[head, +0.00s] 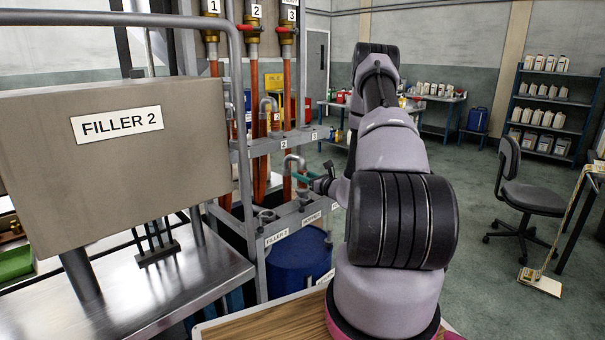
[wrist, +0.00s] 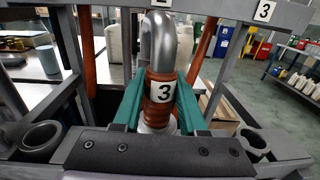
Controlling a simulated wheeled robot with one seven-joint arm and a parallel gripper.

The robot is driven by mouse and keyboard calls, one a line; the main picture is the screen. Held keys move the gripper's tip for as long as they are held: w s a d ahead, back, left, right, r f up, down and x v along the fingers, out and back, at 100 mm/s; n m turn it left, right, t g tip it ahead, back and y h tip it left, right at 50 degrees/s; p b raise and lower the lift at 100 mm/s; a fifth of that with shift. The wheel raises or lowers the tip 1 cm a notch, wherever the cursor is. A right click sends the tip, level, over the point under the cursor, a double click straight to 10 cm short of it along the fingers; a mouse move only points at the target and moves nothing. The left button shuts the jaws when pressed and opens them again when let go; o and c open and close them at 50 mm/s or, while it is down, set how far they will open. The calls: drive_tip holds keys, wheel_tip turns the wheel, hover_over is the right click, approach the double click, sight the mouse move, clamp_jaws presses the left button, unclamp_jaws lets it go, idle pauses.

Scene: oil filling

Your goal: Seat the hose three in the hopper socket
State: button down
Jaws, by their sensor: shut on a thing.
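Hose three (wrist: 162,92) is a rust-red ribbed end with a "3" tag and a bent grey metal pipe on top. In the wrist view my gripper (wrist: 160,110) has its green fingers shut on both sides of it, and it stands about upright. In the head view my gripper (head: 307,179) holds the hose three (head: 294,160) over the lower rail near the HOPPER label (head: 311,218). A pale ring shows under the hose end in the wrist view. I cannot tell whether the end is inside the hopper socket, which is mostly hidden.
An empty socket (head: 265,216) stands by the FILLER 2 label (head: 276,237). In the wrist view open sockets lie left (wrist: 40,138) and right (wrist: 253,141). The upper rail (head: 290,140) holds another hose (head: 268,112). A blue drum (head: 297,262) stands below.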

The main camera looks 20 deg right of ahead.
drive_tip(key=shift+f, duration=1.15)
drive_tip(key=shift+c, duration=1.1)
unclamp_jaws()
drive_tip(key=shift+s, duration=0.15)
drive_tip(key=shift+v, duration=2.35)
drive_tip(key=v, duration=0.7)
